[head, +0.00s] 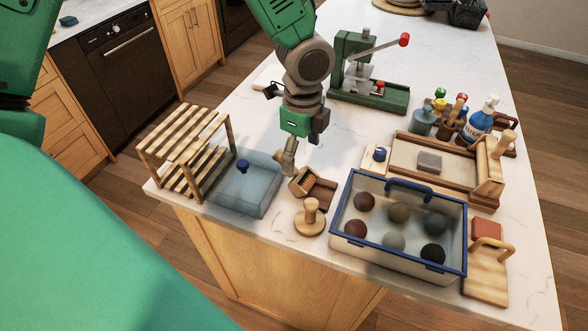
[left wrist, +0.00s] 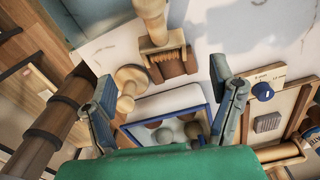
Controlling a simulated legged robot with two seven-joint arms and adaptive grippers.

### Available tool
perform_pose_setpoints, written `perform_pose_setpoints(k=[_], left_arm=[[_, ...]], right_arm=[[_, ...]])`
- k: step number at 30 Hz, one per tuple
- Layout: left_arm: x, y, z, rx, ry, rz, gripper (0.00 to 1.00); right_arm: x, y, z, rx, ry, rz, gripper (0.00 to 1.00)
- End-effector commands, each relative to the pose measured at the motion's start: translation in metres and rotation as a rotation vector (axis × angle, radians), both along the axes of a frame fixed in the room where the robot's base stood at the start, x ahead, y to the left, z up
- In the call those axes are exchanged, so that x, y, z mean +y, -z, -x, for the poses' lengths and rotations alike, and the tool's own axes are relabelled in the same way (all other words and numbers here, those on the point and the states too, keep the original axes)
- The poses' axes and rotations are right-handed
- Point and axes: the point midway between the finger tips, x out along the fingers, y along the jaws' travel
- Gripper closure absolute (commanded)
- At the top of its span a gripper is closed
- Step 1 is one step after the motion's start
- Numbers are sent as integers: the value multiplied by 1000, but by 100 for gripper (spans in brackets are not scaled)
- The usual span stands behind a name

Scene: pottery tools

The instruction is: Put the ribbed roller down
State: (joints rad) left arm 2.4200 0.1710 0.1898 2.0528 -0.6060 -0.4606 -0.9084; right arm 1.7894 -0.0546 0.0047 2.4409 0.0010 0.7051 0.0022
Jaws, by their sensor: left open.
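The ribbed roller (head: 289,160) has a pale wooden handle and a brown ribbed head at a small dark wooden stand (head: 322,193) on the white counter. In the left wrist view its handle (left wrist: 152,22) reaches in from the top edge, with the ribbed part below it. Whether the head rests fully in the stand I cannot tell. My left gripper (head: 302,135) is just above the handle in the head view. In the left wrist view its two fingers (left wrist: 150,66) are wide apart with nothing clasped between them. My right gripper is not in view.
A wooden knobbed stamp (head: 310,217) and a blue-rimmed bin (head: 345,250) of clay balls stand close by. A translucent blue box (head: 243,195) and a slatted rack (head: 185,160) are at the left. A green press (head: 368,90) stands behind. Tools crowd the right side.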

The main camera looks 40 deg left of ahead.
Motion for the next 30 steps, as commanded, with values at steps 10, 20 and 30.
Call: perform_pose_setpoints(k=[10, 20, 30], left_arm=[[-1, 46, 1, -1, -1, 2, 22], [-4, 88, -3, 1, -1, 1, 22], [-4, 98, -3, -3, -2, 3, 22]], right_arm=[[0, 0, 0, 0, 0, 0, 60], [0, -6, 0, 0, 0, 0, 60], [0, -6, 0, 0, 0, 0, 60]])
